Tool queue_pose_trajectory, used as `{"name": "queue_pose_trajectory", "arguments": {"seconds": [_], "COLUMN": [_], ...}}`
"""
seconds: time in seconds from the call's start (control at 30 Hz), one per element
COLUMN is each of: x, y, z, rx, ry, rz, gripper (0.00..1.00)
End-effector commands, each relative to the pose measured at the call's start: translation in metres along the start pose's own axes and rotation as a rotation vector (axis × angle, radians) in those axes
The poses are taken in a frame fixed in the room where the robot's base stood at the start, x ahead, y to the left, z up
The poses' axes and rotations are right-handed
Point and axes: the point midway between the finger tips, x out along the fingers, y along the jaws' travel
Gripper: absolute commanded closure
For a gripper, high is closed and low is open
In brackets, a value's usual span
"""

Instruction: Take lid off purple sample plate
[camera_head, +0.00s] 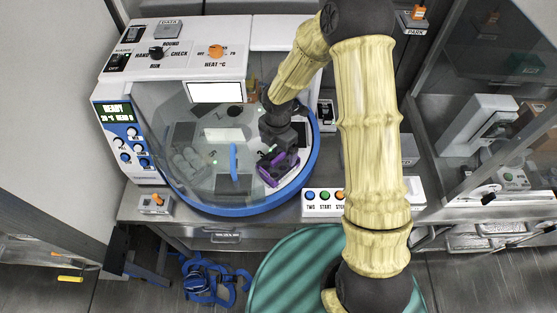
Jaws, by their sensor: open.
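The purple sample plate (271,179) lies near the right inner edge of the round work area with the blue rim, in the head view. My gripper (277,158) is directly above the plate, pointing down, with its jaws open. The gripper and wrist cover much of the plate's top. I cannot tell the lid apart from the plate, nor whether the fingers touch it.
The blue rim (246,210) curves around the work area. A blue upright handle (233,162) stands left of the plate. A button panel (324,203) sits to the right, and a screen (216,92) is at the back. Glass-fronted cabinets stand at right.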

Motion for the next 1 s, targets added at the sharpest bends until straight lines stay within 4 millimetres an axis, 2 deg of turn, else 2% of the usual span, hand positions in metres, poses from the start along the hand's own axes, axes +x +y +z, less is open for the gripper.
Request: {"name": "queue_pose_trajectory", "arguments": {"seconds": [0.43,1.0], "x": [0.048,0.05], "y": [-0.004,-0.004], "z": [-0.003,-0.003], "rx": [-0.002,-0.001], "ry": [0.002,0.001], "rz": [-0.002,-0.001], "gripper": [0.0,0.0]}}
